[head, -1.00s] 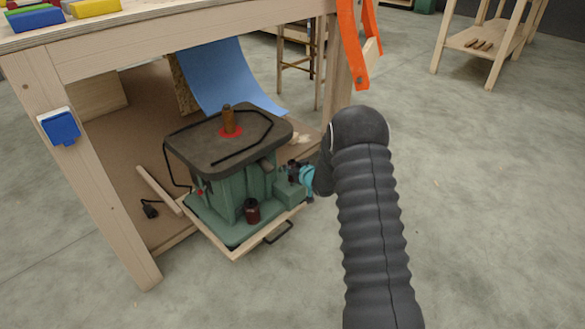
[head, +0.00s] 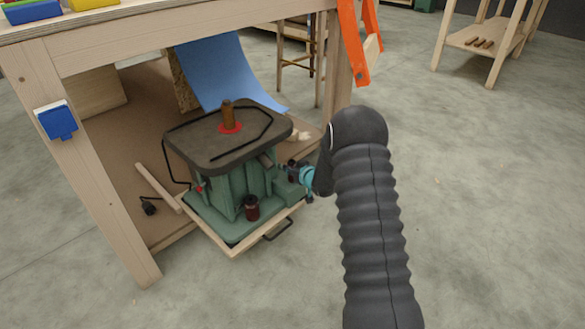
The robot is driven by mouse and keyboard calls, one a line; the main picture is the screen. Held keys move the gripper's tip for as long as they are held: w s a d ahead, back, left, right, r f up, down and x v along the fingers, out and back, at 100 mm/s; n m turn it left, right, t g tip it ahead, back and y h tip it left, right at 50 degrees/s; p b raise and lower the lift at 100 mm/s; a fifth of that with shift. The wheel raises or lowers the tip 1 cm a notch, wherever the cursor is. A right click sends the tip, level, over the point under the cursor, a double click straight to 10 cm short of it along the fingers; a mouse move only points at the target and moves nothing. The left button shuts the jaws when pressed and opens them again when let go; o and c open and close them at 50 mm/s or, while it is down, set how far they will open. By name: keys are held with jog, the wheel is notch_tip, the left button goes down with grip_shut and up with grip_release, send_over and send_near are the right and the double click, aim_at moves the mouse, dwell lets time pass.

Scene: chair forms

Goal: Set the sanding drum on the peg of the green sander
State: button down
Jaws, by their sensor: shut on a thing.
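The green sander (head: 232,190) stands on a pull-out wooden tray under the workbench. Its dark top plate (head: 205,147) carries an upright brown spindle (head: 228,115) with a red ring at its foot. A dark red-brown cylinder (head: 252,208) stands upright on the sander's front base. My gripper (head: 297,171), with teal fingers, is at the right side of the sander, below the top plate's right corner. It is shut on a small dark thing, apparently the sanding drum, mostly hidden by the fingers. I cannot tell whether it touches the sander, and I cannot make out a bare peg there.
The workbench leg (head: 95,190) with a blue-and-white box (head: 58,121) is at the left. A blue sheet (head: 225,75) hangs behind the sander. A wooden stick (head: 158,187) lies left of it.

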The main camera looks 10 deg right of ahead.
jog(key=shift+f, duration=0.25)
jog(key=c, duration=0.8)
grip_release()
jog(key=v, duration=1.2)
jog(key=shift+f, duration=0.1)
